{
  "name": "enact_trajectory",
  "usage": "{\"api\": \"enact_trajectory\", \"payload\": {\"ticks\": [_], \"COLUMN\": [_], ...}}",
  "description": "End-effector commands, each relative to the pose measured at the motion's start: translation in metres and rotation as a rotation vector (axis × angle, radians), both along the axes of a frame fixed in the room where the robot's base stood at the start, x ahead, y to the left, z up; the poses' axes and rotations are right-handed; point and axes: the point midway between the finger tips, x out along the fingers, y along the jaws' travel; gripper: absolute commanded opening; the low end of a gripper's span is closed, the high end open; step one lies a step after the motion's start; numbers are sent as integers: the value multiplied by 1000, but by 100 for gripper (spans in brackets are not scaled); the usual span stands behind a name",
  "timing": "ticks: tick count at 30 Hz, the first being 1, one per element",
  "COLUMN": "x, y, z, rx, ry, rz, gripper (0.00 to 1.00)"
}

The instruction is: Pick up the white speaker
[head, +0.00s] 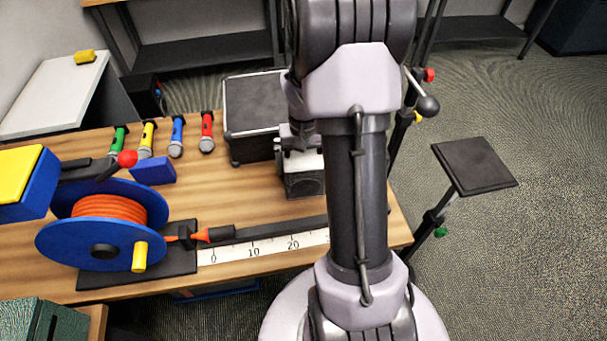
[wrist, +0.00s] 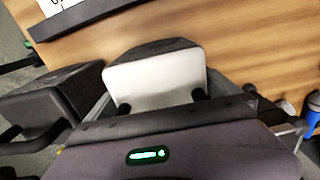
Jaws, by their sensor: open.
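The white speaker (head: 302,163) stands on the wooden table, partly hidden behind my arm in the head view. It has a white top and a dark face. In the wrist view, the white speaker (wrist: 158,75) is straight ahead of my gripper (wrist: 160,102). The two dark fingertips are apart, one toward each side of the speaker's near edge. My gripper is open. I cannot tell whether the fingers touch the speaker.
A black case (head: 252,112) stands close left of the speaker. A ruler strip (head: 262,247) with a dark rail lies in front. A blue cable reel (head: 100,225) and several microphones are to the left. A black-topped stand (head: 474,165) is on the right, off the table.

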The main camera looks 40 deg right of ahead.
Motion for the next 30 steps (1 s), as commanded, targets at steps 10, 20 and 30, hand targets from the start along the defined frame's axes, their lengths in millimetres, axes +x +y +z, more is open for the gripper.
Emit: {"api": "enact_trajectory", "payload": {"ticks": [10,20,30], "x": [0,1,1], "y": [0,-1,-1], "z": [3,3,66], "rx": [-1,-2,-3], "ry": [-1,-2,-5], "rz": [0,0,1], "gripper": [57,23,23]}}
